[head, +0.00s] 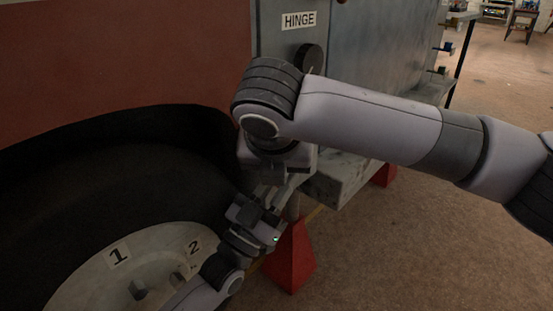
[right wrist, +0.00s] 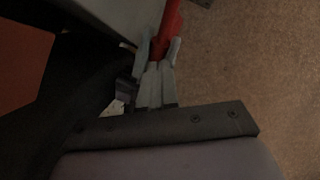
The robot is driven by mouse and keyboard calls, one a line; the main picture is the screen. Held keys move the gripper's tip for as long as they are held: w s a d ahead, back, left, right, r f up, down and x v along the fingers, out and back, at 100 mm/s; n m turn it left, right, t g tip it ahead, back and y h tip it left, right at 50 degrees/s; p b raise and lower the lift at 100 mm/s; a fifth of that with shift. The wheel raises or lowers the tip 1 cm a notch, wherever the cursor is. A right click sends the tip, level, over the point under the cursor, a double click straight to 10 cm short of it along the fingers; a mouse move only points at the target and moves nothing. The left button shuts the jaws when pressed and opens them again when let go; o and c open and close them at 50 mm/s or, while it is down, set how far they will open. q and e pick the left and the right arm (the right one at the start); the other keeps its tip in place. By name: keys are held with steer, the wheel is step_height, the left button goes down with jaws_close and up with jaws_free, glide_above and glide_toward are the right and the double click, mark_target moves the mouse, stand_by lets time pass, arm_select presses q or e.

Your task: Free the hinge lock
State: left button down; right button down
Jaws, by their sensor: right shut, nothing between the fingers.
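A white label reading HINGE (head: 299,20) is on the grey panel (head: 350,50). A black round knob (head: 311,58) sticks out just below the label, partly hidden behind my right arm; I cannot tell if it is the hinge lock. My right gripper (head: 284,190) points down, below and left of the knob and apart from it. Its fingers show in the right wrist view (right wrist: 156,75), shut and empty, with a red support beyond them. My left gripper (head: 268,195) comes up from below, close to the right one. Its fingertips are too hidden to read.
A black tyre (head: 120,150) with a pale hub (head: 90,285), labelled 1 and 2, fills the left. A red stand (head: 291,258) stands under a grey ledge (head: 345,178).

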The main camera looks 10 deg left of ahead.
steer(key=shift+w+f, duration=0.6)
steer(key=shift+w, duration=0.1)
